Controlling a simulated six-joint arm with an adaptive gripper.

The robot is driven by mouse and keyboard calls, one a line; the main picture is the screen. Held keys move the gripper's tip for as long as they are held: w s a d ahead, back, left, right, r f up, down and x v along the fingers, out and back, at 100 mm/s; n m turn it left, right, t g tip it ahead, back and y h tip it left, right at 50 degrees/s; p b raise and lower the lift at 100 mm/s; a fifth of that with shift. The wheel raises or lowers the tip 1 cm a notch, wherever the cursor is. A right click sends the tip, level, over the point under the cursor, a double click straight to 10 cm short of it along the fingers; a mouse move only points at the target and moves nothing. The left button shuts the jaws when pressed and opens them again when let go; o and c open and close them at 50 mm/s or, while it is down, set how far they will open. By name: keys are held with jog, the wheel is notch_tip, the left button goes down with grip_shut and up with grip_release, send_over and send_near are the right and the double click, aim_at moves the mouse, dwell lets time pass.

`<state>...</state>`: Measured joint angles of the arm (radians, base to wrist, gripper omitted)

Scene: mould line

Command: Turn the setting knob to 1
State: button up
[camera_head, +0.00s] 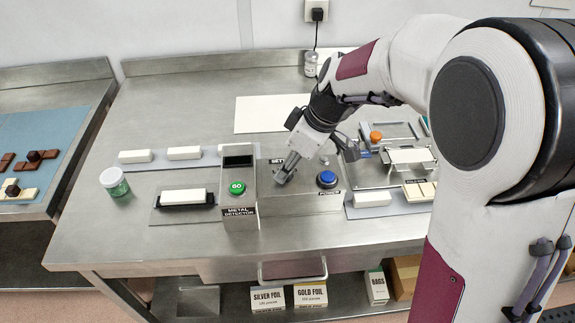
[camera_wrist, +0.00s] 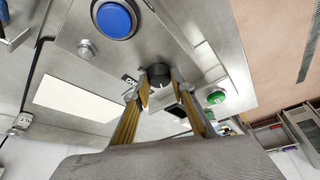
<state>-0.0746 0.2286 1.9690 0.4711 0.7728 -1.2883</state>
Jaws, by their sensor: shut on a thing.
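The setting knob (camera_wrist: 158,74) is a small dark round knob on a steel panel (camera_head: 315,203). In the wrist view it sits between the fingertips of my gripper (camera_wrist: 161,84), which is shut on it. In the head view my gripper (camera_head: 285,176) reaches down to the panel and hides the knob. The label above the knob is partly covered, with only "SET" readable in the head view. The number the knob points to cannot be read.
A blue power button (camera_head: 327,179) is just right of my gripper. The metal detector (camera_head: 238,185) with its green GO button (camera_head: 237,188) stands to the left.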

jog(key=o, duration=1.1)
jog(key=shift+r, duration=0.1)
jog(key=shift+v, duration=3.65)
